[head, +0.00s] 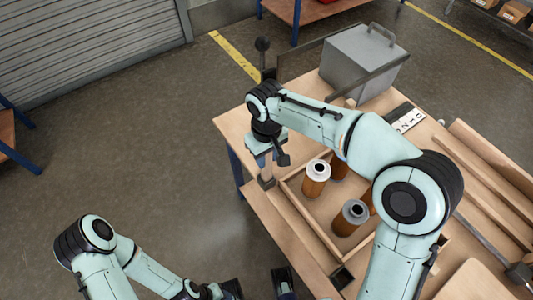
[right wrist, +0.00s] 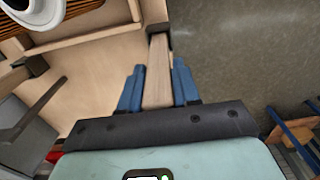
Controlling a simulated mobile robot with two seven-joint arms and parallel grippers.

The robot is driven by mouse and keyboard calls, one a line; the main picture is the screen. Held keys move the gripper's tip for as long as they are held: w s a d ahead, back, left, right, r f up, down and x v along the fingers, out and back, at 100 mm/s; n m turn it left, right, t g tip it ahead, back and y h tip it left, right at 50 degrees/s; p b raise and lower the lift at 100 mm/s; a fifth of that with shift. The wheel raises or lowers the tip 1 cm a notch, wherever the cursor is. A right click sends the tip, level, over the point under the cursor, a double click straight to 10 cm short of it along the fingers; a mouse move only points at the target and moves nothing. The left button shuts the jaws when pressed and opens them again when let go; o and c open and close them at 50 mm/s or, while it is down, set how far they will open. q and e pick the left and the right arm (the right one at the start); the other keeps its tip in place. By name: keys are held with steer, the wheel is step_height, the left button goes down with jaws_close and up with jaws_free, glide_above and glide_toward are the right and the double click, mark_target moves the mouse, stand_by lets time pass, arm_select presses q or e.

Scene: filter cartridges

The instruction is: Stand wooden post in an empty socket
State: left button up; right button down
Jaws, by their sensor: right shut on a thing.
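My right gripper (head: 266,150) is shut on a light wooden post (head: 268,168) at the left edge of the table. In the right wrist view the post (right wrist: 157,75) lies between the blue fingers (right wrist: 157,90), its far end pointing at the tray's outer side. A small dark square socket (head: 266,184) is at the post's lower end; I cannot tell whether the post is inside it. Another dark square socket (head: 342,276) is by the tray's front corner and looks empty. My left gripper (head: 284,282) is low at the bottom edge, partly cut off, its jaws unclear.
A shallow wooden tray (head: 297,208) holds several amber filter cartridges (head: 315,182), close to the right gripper. A grey metal box (head: 358,62) stands at the back of the table. A white-tiled strip (head: 407,121) lies behind my right arm.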

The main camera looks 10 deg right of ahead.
arm_select(q)
steer(key=shift+f+b, duration=0.4)
steer(key=shift+f, duration=0.05)
arm_select(e)
steer(key=shift+f, duration=0.7)
steer(key=c, duration=0.7)
jaws_free()
steer(key=shift+c, duration=0.2)
arm_select(q)
steer(key=r+p, duration=0.3)
steer(key=shift+w, duration=0.3)
arm_select(e)
step_height(320, 180, up, 13)
steer(key=shift+r, duration=0.2)
